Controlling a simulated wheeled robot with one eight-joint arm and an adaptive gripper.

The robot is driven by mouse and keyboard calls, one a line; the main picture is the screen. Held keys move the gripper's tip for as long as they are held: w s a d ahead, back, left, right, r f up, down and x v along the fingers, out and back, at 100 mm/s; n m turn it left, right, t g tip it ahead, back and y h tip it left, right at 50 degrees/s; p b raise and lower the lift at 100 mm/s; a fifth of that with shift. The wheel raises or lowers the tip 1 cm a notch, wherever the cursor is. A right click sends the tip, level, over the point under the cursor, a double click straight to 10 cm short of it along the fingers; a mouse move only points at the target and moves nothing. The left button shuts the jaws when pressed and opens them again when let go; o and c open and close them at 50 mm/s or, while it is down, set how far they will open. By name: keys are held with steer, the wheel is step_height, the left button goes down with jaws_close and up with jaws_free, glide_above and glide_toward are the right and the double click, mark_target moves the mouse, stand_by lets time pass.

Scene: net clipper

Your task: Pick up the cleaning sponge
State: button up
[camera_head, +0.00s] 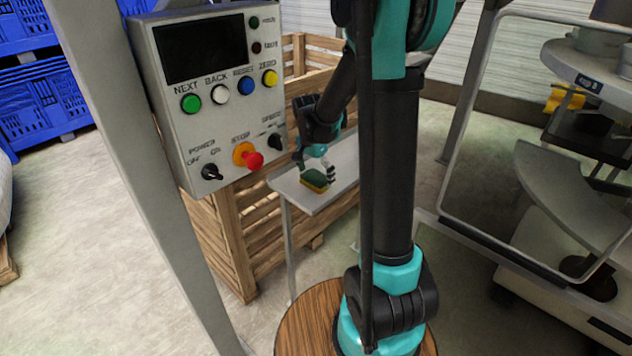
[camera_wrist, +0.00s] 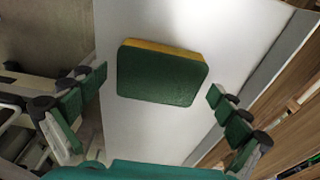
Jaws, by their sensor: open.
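The cleaning sponge (camera_head: 314,180) is a small block with a green top and a yellow side. It lies on a small grey-white table (camera_head: 338,187). In the wrist view the sponge (camera_wrist: 160,76) lies green side up on the white tabletop (camera_wrist: 125,125). My gripper (camera_head: 317,165) is right above and beside the sponge in the head view. In the wrist view my gripper (camera_wrist: 158,88) is open, with one finger on each side of the sponge and a gap to both. No finger appears to touch it.
A control box (camera_head: 207,95) with buttons and a red stop knob hangs at the left front. A wooden crate (camera_head: 250,215) stands behind and left of the table. A metal frame and machine (camera_head: 560,190) stand at the right. Blue crates (camera_head: 45,100) are at the far left.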

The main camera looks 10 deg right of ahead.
mark_target(318, 177)
steer(key=shift+f, duration=0.2)
steer(key=c, duration=0.7)
steer(key=shift+r, duration=0.1)
steer(key=shift+r, duration=0.85)
steer(key=shift+s+d+r, duration=0.1)
steer(key=shift+s+r, duration=0.05)
steer(key=shift+r, duration=0.3)
steer(key=shift+s+d+r, duration=0.1)
steer(key=shift+s+r, duration=0.05)
steer(key=shift+r, duration=0.3)
steer(key=s+d, duration=0.3)
steer(key=s, duration=0.1)
steer(key=s+d, duration=0.3)
steer(key=s, duration=0.2)
steer(key=s+d, duration=0.4)
steer(key=s, duration=0.1)
steer(key=shift+d, duration=0.1)
